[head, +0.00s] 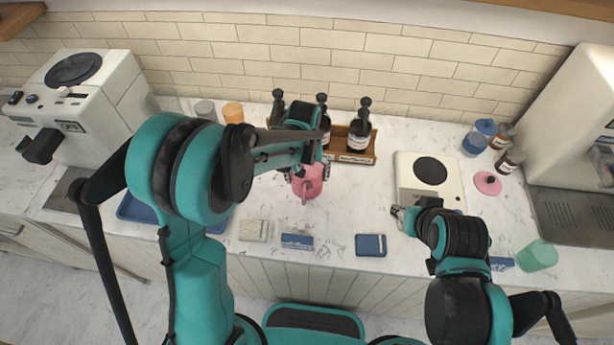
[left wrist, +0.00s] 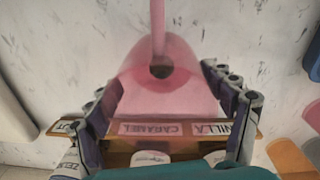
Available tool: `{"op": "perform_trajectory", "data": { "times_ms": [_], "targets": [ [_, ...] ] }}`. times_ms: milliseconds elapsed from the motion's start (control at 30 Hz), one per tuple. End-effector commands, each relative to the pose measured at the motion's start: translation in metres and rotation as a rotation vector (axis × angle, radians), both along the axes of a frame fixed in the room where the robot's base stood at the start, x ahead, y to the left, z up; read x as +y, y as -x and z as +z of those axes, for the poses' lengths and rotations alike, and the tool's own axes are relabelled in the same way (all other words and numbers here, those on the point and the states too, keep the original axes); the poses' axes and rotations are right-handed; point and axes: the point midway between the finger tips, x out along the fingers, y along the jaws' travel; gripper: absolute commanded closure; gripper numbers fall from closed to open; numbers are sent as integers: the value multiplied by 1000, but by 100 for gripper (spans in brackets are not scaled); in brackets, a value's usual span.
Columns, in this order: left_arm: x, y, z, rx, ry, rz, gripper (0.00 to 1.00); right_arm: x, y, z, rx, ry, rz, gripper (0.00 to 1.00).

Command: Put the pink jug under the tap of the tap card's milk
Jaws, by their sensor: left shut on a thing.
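The pink jug (head: 308,188) stands near the bottle rack at the back middle of the counter. In the left wrist view, the jug (left wrist: 160,62) is between the fingers of my left gripper (left wrist: 160,85). My left gripper (head: 304,168) is shut on it, and my arm partly hides it in the head view. My right gripper (head: 400,212) is by the front left edge of a white scale-like device; its jaws are too small to read. Small cards lie at the front: a cream one (head: 254,230) and blue ones (head: 297,241), (head: 370,244). Their print is unreadable, and no tap is clearly visible.
A wooden rack (head: 350,158) with dark syrup bottles stands against the wall, labelled caramel in the left wrist view. A coffee machine (head: 90,100) is at left, another machine (head: 575,130) with a drip tray at right. A green cup (head: 538,255) stands front right.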

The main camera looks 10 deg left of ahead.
Motion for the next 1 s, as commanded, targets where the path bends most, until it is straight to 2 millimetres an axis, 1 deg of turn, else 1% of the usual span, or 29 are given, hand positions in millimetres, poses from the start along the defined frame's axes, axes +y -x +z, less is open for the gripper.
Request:
{"op": "perform_trajectory", "data": {
  "times_ms": [100,233,267,300,633,733,867,1000],
  "targets": [
    [0,0,1,0,0,0,66,0,0,0,0,0,0,60],
    [0,0,-4,0,0,0,66,0,0,-4,0,0,0,60],
    [0,0,-3,0,0,0,10,0,0,-3,0,0,0,60],
    [0,0,-2,0,0,0,0,0,0,-2,0,0,0,60],
    [0,0,-2,0,0,0,0,0,0,-2,0,0,0,60],
    [0,0,3,0,0,0,0,0,0,2,0,0,0,60],
    [1,0,21,0,0,0,0,0,0,7,0,0,0,60],
    [1,0,53,0,0,0,0,0,0,15,0,0,0,60]
  ]
}}
